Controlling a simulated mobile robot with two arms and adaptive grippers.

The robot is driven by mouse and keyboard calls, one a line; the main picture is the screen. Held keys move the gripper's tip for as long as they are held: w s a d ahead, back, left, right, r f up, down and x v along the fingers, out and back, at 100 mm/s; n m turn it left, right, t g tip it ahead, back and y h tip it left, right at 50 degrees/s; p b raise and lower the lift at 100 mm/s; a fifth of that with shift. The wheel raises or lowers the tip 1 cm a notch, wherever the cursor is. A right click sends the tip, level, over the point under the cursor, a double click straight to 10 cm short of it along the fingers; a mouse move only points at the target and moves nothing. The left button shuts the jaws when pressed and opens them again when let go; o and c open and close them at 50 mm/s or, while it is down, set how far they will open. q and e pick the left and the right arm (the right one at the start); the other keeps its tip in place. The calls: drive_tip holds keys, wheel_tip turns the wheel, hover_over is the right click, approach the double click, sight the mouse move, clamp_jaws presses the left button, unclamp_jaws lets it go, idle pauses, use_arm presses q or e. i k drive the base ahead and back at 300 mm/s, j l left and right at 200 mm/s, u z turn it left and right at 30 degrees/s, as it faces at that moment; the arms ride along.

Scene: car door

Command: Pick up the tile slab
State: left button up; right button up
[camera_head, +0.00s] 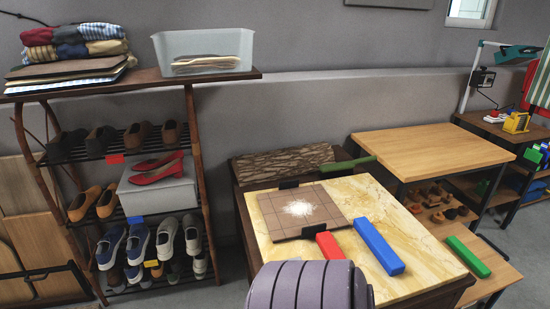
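The tile slab (285,210) is a flat brown square with grid lines and a patch of white powder near its middle. It lies on the yellow marble-topped table (405,250). Small dark pieces (289,184) show at its far edge and near edge; I cannot tell what they are. Neither of my grippers is in view.
A red block (330,246) and a blue block (379,246) lie near the slab's front and right. A ridged purple-grey rounded shape (300,286) covers the table's front. A wooden table (430,150) stands behind right; a shoe rack (190,110) stands left.

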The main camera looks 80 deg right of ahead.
sight(292, 212)
drive_tip(key=i+z, duration=0.45)
drive_tip(key=i+j+z, duration=0.1)
drive_tip(key=i+z, duration=0.15)
drive_tip(key=z, duration=0.2)
drive_tip(key=i+z, duration=0.15)
drive_tip(key=z, duration=0.35)
drive_tip(key=i+z, duration=0.15)
drive_tip(key=z, duration=0.3)
drive_tip(key=i+j+z, duration=0.15)
drive_tip(key=z, duration=0.35)
drive_tip(key=i+j+z, duration=0.1)
drive_tip(key=z, duration=0.35)
drive_tip(key=j+z, duration=0.2)
drive_tip(key=z, duration=0.3)
drive_tip(key=i+j, duration=0.05)
